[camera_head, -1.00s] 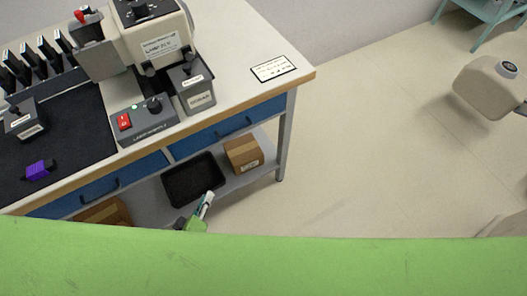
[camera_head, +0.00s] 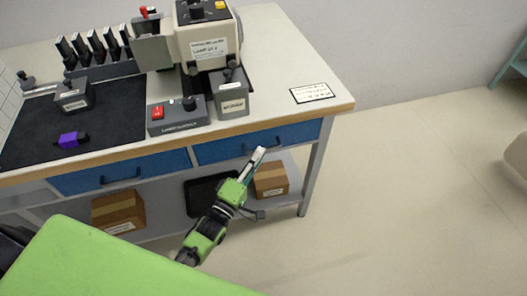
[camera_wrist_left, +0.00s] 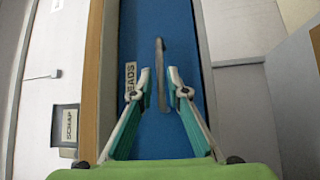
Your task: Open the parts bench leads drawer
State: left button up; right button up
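The leads drawer is the right blue drawer (camera_head: 300,133) under the bench top, and it looks shut. Its front fills the middle of the left wrist view (camera_wrist_left: 160,20), with a label ending in "EADS" (camera_wrist_left: 130,78). The dark bar handle (camera_wrist_left: 159,55) runs lengthwise between my fingers there. My left gripper (camera_head: 260,154) is in front of this drawer in the head view, hiding part of the handle. In the wrist view my left gripper (camera_wrist_left: 160,82) is open, one finger on each side of the handle; I cannot tell whether either touches it. My right gripper is not in view.
A second blue drawer (camera_head: 120,175) is to the left. A black tray (camera_head: 198,190) and cardboard boxes (camera_head: 271,180) sit on the lower shelf. The bench top holds a microscope-like machine (camera_head: 207,45) and a control box (camera_head: 178,117).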

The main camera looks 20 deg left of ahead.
pick_arm(q)
jog(key=x, duration=0.2)
jog(key=shift+w+b, duration=0.3)
jog(key=shift+w+d+r, duration=0.1)
jog(key=shift+w+d, duration=0.05)
jog(key=shift+w, duration=0.35)
grip_shut()
jog(key=shift+s, duration=0.1)
